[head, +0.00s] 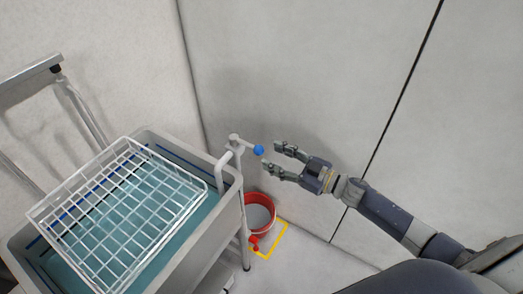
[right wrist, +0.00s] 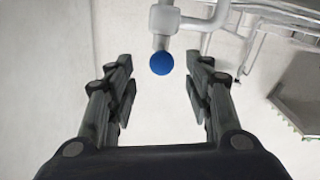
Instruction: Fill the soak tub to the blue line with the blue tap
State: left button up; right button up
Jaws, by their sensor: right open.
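The soak tub (head: 226,196) is a grey basin at the lower left of the head view, with bluish water in it. A blue line (head: 181,160) shows on its inner wall, above the water. A white wire basket (head: 120,200) sits over the tub. The blue tap knob (head: 258,150) is on a white pipe at the tub's right corner; it also shows in the right wrist view (right wrist: 161,63). My right gripper (head: 271,156) is open, its fingers just right of the knob, apart from it. In the wrist view the knob lies between and beyond the fingertips. My left gripper is out of view.
A red bucket (head: 260,212) stands on the floor below the tap, with a red tap handle (head: 254,242) beside it and a yellow floor marking (head: 277,242). A metal rail (head: 30,80) is at the far left. Plain wall panels stand behind.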

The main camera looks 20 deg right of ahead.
jog(key=shift+v, duration=1.9)
jog(key=s+d+f+m+h+b, duration=0.1)
jog(key=d+f+m+h, duration=0.15)
jog(key=f, duration=0.65)
jog(key=s+d+f+m+h+b, duration=0.1)
jog(key=d+f+m+h, duration=0.2)
jog(key=f, duration=0.6)
jog(key=s+d+f+m+g+h+b, duration=0.1)
jog(key=s+f+g+h, duration=0.1)
jog(key=s+f, duration=0.45)
jog(key=s+d+f+g+h, duration=0.1)
jog(key=s+f+h, duration=0.2)
jog(key=f, duration=0.7)
jog(key=s+a+f+g, duration=0.3)
jog(key=s+f, duration=0.3)
jog(key=s, duration=0.5)
jog(key=s+a+f+g+b, duration=0.1)
jog(key=s+a+f+g, duration=0.2)
jog(key=s+f, duration=0.4)
jog(key=s+a+f+m+g+b, duration=0.1)
jog(key=s+a+f+g, duration=0.3)
jog(key=s, duration=1)
notch_tip(320, 180, down, 3)
jog(key=shift+s+f+h, duration=0.25)
jog(key=shift+s+h, duration=0.05)
jog(key=shift+h, duration=0.15)
